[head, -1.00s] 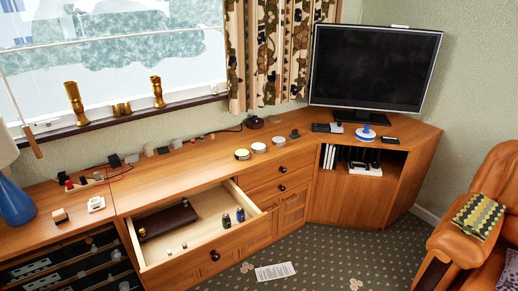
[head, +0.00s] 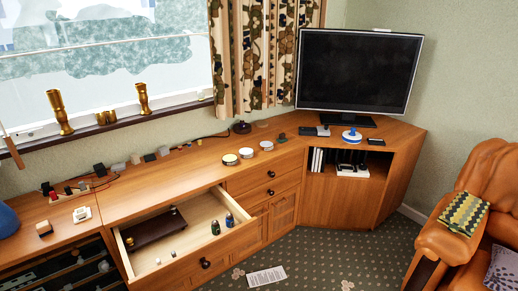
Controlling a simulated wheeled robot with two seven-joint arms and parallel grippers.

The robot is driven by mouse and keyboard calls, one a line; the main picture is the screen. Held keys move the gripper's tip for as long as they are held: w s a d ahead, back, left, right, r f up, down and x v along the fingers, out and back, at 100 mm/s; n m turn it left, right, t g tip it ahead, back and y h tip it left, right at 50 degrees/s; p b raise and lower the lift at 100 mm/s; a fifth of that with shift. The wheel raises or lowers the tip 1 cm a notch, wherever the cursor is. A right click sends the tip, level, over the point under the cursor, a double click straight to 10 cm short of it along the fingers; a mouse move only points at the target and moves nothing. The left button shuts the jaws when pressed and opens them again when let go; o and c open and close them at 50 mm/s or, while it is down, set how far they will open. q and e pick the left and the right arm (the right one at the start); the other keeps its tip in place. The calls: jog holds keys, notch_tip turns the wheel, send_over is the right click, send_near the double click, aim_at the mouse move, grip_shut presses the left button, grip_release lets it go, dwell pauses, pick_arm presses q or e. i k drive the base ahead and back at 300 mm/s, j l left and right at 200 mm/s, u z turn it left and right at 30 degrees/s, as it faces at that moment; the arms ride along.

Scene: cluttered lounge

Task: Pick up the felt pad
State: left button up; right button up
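I cannot make out for certain which thing is the felt pad. A small flat brownish disc (head: 262,124) lies on the wooden cabinet top near the curtain; its material is too small to tell. A flat dark rectangular item (head: 376,141) lies to the right of the television stand. A folded green, yellow and dark patterned cloth (head: 464,213) lies over the arm of the orange-brown armchair (head: 452,240). Neither of my grippers is in view.
An open drawer (head: 190,233) juts from the cabinet, holding a dark brown case (head: 153,228) and small bottles. Several round tins (head: 246,153) stand on the cabinet top. A television (head: 358,72) stands in the corner. A paper sheet (head: 266,276) lies on the patterned carpet.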

aim_at(283, 138)
jog(key=i+l+z, duration=0.1)
jog(key=i+l, duration=0.15)
jog(key=i, duration=0.85)
jog(key=i+l, duration=0.15)
jog(key=i, duration=0.95)
jog(key=i+l+z, duration=0.15)
jog(key=i, duration=0.95)
